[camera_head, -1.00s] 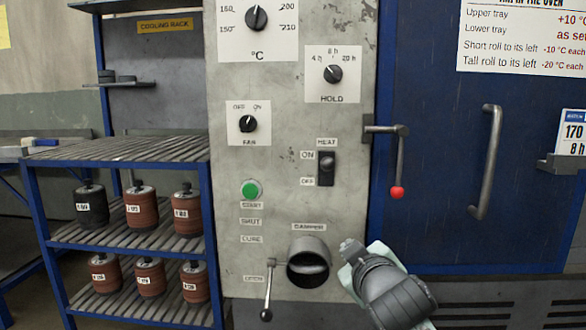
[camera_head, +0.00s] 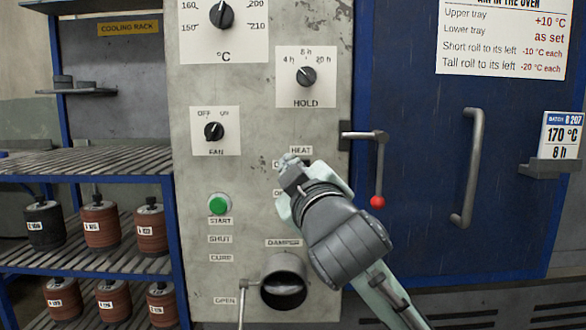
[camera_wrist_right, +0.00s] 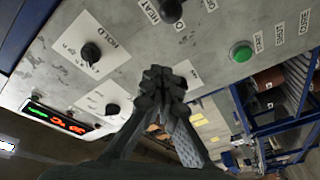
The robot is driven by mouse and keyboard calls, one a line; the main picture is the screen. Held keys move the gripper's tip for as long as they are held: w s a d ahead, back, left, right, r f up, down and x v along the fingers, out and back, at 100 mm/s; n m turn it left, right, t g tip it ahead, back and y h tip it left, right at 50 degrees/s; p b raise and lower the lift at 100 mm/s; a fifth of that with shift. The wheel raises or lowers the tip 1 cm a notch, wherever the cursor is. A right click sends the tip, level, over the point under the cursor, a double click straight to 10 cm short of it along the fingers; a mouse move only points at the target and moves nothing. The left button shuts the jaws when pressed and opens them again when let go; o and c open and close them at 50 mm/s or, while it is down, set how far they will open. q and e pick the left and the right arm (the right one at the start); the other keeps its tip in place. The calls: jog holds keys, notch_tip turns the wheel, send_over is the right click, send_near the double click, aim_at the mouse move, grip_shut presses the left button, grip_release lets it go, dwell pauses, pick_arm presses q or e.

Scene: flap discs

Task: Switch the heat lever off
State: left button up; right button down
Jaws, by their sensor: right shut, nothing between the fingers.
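The heat lever is hidden behind my right gripper in the head view, where only its HEAT label (camera_head: 301,150) and parts of the markings show. In the right wrist view the dark lever (camera_wrist_right: 171,10) shows at the top edge beside the HEAT label, just beyond the fingertips. Its exact position cannot be told. My right gripper (camera_head: 291,162) is shut and empty in front of the lever, with its fingertips (camera_wrist_right: 165,84) together. Contact with the lever cannot be made out. My left gripper is not in view.
Around the lever are the fan knob (camera_head: 214,131), the hold knob (camera_head: 306,76), the green start button (camera_head: 219,204) and the damper opening (camera_head: 284,282). The red-tipped door handle (camera_head: 378,175) juts out close on the right. A rack shelf (camera_head: 90,160) stands left.

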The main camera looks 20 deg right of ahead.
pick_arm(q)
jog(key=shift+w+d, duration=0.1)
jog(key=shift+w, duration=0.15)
pick_arm(e)
jog(key=w+d+f, duration=0.2)
jog(key=w+d, duration=0.1)
jog(key=w, duration=0.4)
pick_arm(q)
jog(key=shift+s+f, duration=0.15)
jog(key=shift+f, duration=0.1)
